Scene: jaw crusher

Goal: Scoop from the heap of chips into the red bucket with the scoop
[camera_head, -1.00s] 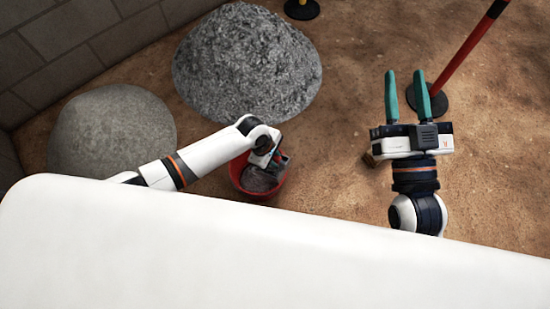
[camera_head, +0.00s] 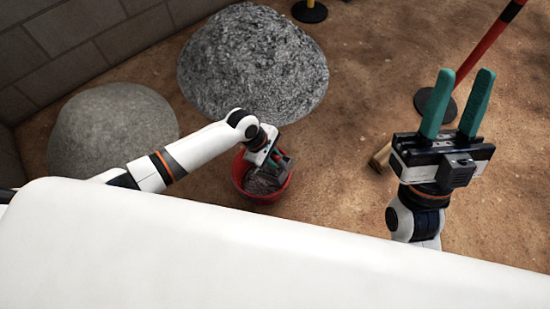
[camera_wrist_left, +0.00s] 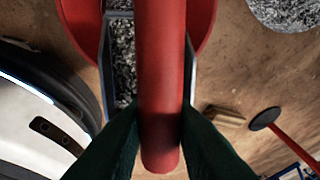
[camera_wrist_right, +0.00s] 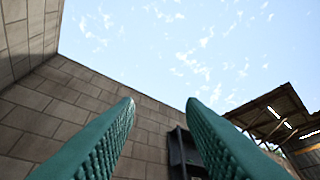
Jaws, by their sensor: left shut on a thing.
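A coarse grey heap of chips (camera_head: 255,62) lies on the ground at the back. My left gripper (camera_head: 270,158) is over the red bucket (camera_head: 241,180), and the bucket holds grey material. In the left wrist view my left gripper (camera_wrist_left: 160,135) is shut on the red handle of the scoop (camera_wrist_left: 162,80). The scoop's dark pan shows grey chips inside, partly hidden by the handle, with the red bucket (camera_wrist_left: 205,25) around and behind it.
A smoother, finer grey heap (camera_head: 112,130) lies at the left. A wooden block (camera_head: 381,158) is on the ground right of the bucket. A red post with a dark base (camera_head: 435,104) stands behind my right gripper. A block wall (camera_head: 70,50) closes the left side.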

